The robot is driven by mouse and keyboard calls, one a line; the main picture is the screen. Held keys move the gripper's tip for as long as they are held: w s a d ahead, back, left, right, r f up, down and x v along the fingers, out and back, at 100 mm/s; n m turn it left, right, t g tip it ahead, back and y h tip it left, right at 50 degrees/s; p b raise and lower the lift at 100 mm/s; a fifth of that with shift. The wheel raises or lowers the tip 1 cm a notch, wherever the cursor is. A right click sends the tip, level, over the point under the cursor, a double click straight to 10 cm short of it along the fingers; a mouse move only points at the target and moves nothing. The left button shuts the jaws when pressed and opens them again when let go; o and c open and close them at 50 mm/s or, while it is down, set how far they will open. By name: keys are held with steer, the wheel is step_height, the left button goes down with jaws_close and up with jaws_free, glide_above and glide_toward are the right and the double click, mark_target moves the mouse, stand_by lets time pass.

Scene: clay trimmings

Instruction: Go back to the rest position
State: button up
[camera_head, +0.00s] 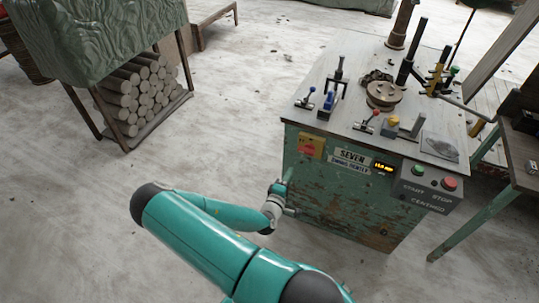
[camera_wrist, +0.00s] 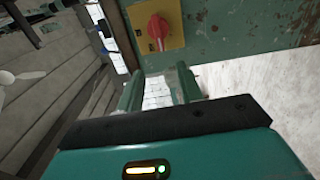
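My gripper (camera_head: 284,190) is in front of the left part of the green machine's front panel, low beside its left corner. In the wrist view my gripper (camera_wrist: 160,88) shows two green fingers apart, with nothing seen between them but pale background. The teal arm reaches in from the bottom of the head view, bent at the elbow. A yellow switch plate (camera_head: 310,146) with a red knob (camera_wrist: 157,27) is just beyond the fingers. I cannot tell whether the fingers touch the machine.
The worn green machine (camera_head: 340,200) has levers and a round disc (camera_head: 384,94) on top, and a start/stop box (camera_head: 433,184). A side table (camera_head: 524,160) stands at right. A rack of logs (camera_head: 135,98) stands at upper left. The floor at left is clear.

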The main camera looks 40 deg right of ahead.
steer(key=w+a+r+m+g+y, duration=0.1)
steer(key=w+a+r+m+y, duration=0.15)
steer(key=w+a+y, duration=0.35)
steer(key=w+a+r+m+g+y, duration=0.1)
steer(key=w+a+r+m+y, duration=0.2)
steer(key=a, duration=0.5)
steer(key=w+a+r+m+t+y, duration=0.1)
steer(key=w+a+r+m+y, duration=0.15)
steer(key=a+r+y, duration=0.7)
steer(key=s+a+r+n, duration=0.1)
steer(key=s+a+r, duration=0.35)
steer(key=r, duration=0.45)
steer(key=s+a+r+n, duration=0.1)
steer(key=s+a+r, duration=0.2)
steer(key=a+r, duration=0.5)
steer(key=s+r+h, duration=0.1)
steer(key=s+r, duration=0.4)
steer(key=s, duration=0.2)
steer(key=s+d+r+n+h, duration=0.1)
steer(key=s+r, duration=0.4)
steer(key=s, duration=0.2)
steer(key=shift+s+d, duration=0.2)
steer(key=shift+d, duration=0.05)
